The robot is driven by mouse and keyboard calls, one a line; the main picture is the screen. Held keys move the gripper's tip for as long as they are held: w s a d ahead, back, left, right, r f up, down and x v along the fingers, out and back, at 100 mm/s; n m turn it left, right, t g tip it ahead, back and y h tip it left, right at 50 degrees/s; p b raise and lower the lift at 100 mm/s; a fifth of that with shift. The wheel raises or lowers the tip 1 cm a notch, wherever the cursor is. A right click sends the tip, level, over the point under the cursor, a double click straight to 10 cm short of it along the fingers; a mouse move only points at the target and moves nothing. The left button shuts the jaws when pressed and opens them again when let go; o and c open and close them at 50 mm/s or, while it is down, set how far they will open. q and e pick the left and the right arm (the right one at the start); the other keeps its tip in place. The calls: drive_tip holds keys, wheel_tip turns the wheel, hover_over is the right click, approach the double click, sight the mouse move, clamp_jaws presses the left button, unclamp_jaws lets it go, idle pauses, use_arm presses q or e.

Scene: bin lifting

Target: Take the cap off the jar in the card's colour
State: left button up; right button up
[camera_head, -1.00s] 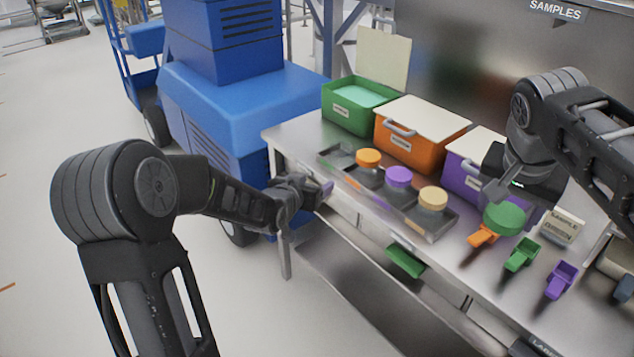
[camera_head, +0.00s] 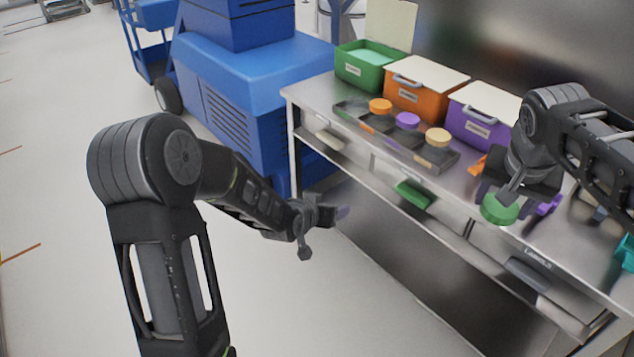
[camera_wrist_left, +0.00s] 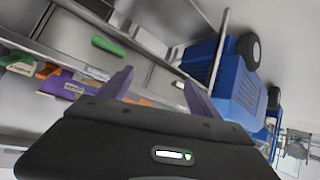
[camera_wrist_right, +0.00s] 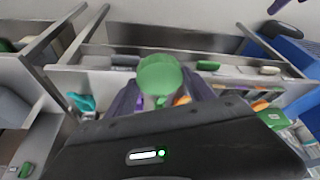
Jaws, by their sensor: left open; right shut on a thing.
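My right gripper (camera_head: 510,190) is shut on a round green-capped thing (camera_head: 500,208), which hangs at the bench's front edge in the head view. It also shows between the fingers in the right wrist view (camera_wrist_right: 160,76). I cannot tell how much of a jar is under the green top. A dark tray (camera_head: 447,160) on the bench holds round-topped items: orange (camera_head: 380,105), purple (camera_head: 407,120) and tan (camera_head: 437,137). The sample card is not visible in the head view now. My left gripper (camera_head: 335,213) is open and empty, in front of the bench.
Green (camera_head: 350,72), orange (camera_head: 412,97) and purple (camera_head: 478,127) bins stand along the bench's back. Orange (camera_head: 478,164) and purple (camera_head: 549,205) scoops lie near the right arm. A green item (camera_head: 412,194) is below the benchtop. Open floor lies front left.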

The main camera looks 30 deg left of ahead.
use_arm(q)
drive_tip(key=s+d+f+g+h, duration=0.4)
drive_tip(key=s+d+f+g, duration=0.3)
drive_tip(key=s+d+f, duration=1.25)
drive_tip(key=s+d+f+m+g+h, duration=0.1)
drive_tip(key=s+d+f+g, duration=0.2)
drive_tip(key=s+d, duration=0.5)
drive_tip(key=shift+s+d+f, duration=0.2)
drive_tip(key=shift+s+f, duration=0.6)
drive_tip(key=shift+s, duration=0.1)
use_arm(e)
drive_tip(key=s+d+f, duration=0.2)
drive_tip(key=d+f, duration=0.6)
drive_tip(key=d, duration=0.1)
drive_tip(key=s+d+f, duration=0.2)
drive_tip(key=d+f, duration=0.7)
drive_tip(key=d, duration=0.1)
drive_tip(key=shift+s, duration=0.35)
drive_tip(key=shift+f, duration=0.1)
